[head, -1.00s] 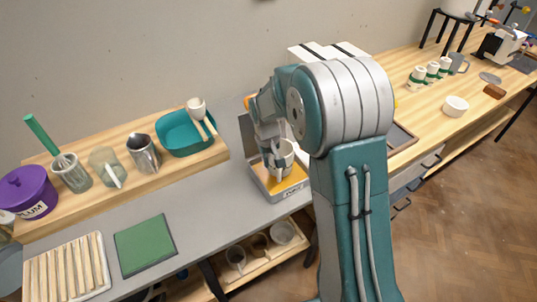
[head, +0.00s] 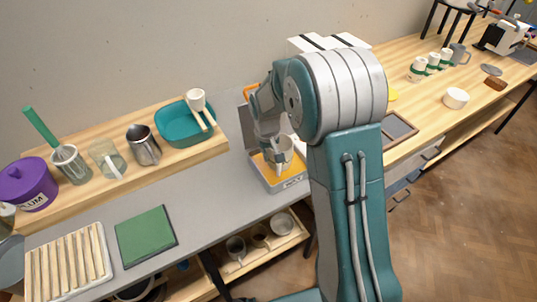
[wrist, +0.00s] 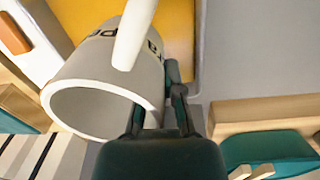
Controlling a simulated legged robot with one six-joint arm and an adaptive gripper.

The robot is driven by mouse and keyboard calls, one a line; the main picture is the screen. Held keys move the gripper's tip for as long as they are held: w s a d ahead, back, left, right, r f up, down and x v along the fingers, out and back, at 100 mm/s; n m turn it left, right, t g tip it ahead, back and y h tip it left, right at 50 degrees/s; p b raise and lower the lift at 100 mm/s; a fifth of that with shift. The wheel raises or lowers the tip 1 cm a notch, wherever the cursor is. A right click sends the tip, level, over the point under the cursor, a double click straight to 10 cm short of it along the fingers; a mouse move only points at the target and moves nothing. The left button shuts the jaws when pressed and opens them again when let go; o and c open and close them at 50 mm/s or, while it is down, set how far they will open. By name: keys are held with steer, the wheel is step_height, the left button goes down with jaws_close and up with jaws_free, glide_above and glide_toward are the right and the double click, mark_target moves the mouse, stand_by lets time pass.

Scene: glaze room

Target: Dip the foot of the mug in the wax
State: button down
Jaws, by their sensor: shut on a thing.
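The pale grey mug (head: 284,152) is held over the open metal wax pan (head: 286,186). Yellow-orange wax (head: 262,167) shows in the pan, whose front bears dark lettering. My gripper (head: 272,163) is shut on the mug's wall. In the wrist view my gripper (wrist: 160,105) grips the wall of the mug (wrist: 95,85), with its open mouth toward the camera and its pale handle at the top. Yellow wax (wrist: 178,25) shows behind the mug. The foot is hidden, so I cannot tell whether it touches the wax.
The pan's raised lid (head: 246,127) stands behind it. A wooden riser (head: 217,147) at left holds a teal basin (head: 178,128), a metal pitcher (head: 143,147) and a purple tub (head: 28,186). A green pad (head: 146,237) and slatted rack (head: 68,264) lie in front. Grey counter between is clear.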

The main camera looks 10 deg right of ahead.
steer(key=shift+f, duration=0.8)
stand_by(0.4)
steer(key=shift+r, duration=0.1)
stand_by(1.0)
steer(key=shift+r, duration=1.45)
stand_by(0.3)
steer(key=shift+r, duration=3.5)
